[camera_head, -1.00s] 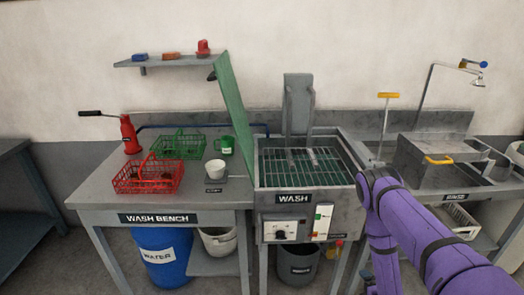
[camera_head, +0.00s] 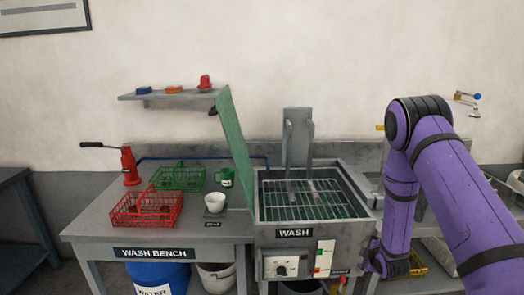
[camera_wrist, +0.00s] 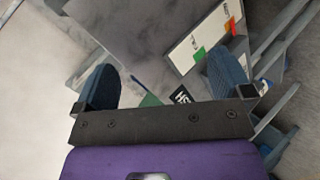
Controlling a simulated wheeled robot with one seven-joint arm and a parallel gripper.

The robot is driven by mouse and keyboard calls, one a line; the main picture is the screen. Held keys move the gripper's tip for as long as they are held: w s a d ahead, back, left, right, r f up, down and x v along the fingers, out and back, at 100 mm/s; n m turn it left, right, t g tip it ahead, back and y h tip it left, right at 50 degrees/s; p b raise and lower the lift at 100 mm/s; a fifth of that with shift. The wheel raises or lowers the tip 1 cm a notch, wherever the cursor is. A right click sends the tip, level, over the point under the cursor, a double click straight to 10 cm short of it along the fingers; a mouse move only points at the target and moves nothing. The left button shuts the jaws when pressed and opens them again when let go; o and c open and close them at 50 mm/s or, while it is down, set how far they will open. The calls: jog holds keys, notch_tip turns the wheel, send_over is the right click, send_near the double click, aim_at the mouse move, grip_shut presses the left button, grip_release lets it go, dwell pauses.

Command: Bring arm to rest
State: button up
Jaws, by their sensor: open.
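My purple arm comes in from the right in the head view, its elbow raised and its forearm hanging down beside the right side of the wash tank (camera_head: 318,232). The fingers are hidden or too small to tell in the head view. In the wrist view my gripper (camera_wrist: 162,90) shows two dark blue finger pads spread wide apart with nothing between them. The front panel of the wash station, with its white switch plate (camera_wrist: 198,45), lies beyond the fingers.
A red basket (camera_head: 147,209) and a green basket (camera_head: 177,179) stand on the wash bench (camera_head: 100,222). A white cup (camera_head: 215,202) and a green mug (camera_head: 224,177) are there too. A green panel (camera_head: 235,145) stands left of the tank. The rinse station is partly hidden behind my arm.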

notch_tip(320, 180, up, 18)
jog(key=a+m+g, duration=0.1)
jog(key=m, duration=0.3)
jog(key=s+a+r+m+g, duration=0.1)
jog(key=s+r+m, duration=0.1)
jog(key=s+r, duration=0.4)
jog(key=s+a+r+m+g, duration=0.1)
jog(key=s+r+m, duration=0.15)
jog(key=r, duration=0.65)
jog(key=s+a+r+m+g, duration=0.1)
jog(key=s+r, duration=0.3)
jog(key=s, duration=0.6)
jog(key=s+a+r+m+g, duration=0.1)
jog(key=s+r, duration=0.3)
jog(key=s, duration=0.6)
jog(key=s+a+r+m, duration=0.1)
jog(key=s+r+m, duration=0.2)
jog(key=s, duration=0.7)
jog(key=shift+a+r+g, duration=0.35)
jog(key=shift+r+g, duration=0.05)
jog(key=shift+r, duration=0.55)
